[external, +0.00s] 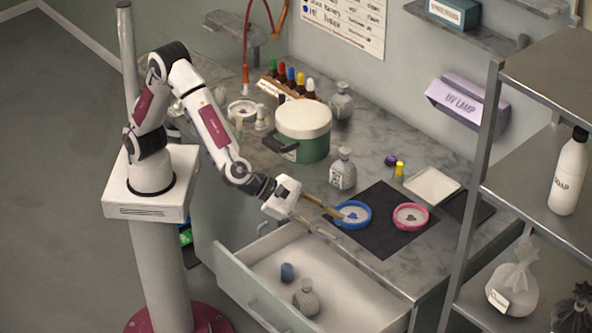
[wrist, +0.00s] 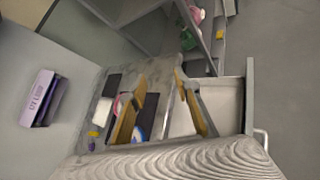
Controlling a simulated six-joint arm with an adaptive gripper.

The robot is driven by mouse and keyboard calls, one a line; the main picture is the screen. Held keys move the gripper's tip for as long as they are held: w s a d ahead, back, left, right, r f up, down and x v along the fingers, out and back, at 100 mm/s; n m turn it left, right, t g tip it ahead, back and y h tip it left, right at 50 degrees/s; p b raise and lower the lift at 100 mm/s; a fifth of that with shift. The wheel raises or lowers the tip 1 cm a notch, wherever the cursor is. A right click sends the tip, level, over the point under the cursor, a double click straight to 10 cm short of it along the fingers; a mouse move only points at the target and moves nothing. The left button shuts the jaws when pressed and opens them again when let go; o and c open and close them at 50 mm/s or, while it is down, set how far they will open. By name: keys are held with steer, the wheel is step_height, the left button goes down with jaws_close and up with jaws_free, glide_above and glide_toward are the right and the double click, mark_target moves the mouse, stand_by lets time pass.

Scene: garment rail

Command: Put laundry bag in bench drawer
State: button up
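A pale tied sack (external: 512,290) with a white tag stands on the lower shelf at the right. A dark sack (external: 575,308) sits beside it, cut off by the picture edge. The tag is too small to read, so I cannot tell which is the laundry bag. The bench drawer (external: 238,283) is pulled open, and it also shows in the wrist view (wrist: 250,100). It holds a small blue item (external: 287,272) and a grey ribbed, necked object (external: 306,298). My gripper (external: 328,222) is over the bench's front edge, its tan fingers (wrist: 164,92) apart with nothing seen between them.
A blue-rimmed dish (external: 352,215) and a pink-rimmed dish (external: 411,216) lie on a dark mat near my fingers. A green pot (external: 304,132) and a flask (external: 342,168) stand behind. Metal shelving with a soap bottle (external: 569,172) rises at the right.

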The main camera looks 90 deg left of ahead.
steer(key=s+a+r+m+g+h, duration=0.1)
steer(key=s+a+r+m+h, duration=0.1)
steer(key=s+a+r+m, duration=0.35)
steer(key=s+a+r+m+g+h, duration=0.1)
steer(key=s+a+r+m+h, duration=0.15)
steer(key=a+r+m, duration=0.55)
steer(key=s+a+f+m+g+y, duration=0.2)
steer(key=s+a+m, duration=0.5)
steer(key=s+a, duration=0.4)
steer(key=s+a+f+m+g+y, duration=0.2)
steer(key=s+a+f+m+y, duration=0.2)
steer(key=s+a+f+m, duration=0.3)
steer(key=s+a+m, duration=0.1)
steer(key=s+a, duration=0.3)
steer(key=s, duration=0.4)
steer(key=shift+s+a+g, duration=0.2)
steer(key=shift+s+g, duration=0.1)
steer(key=shift+s, duration=0.05)
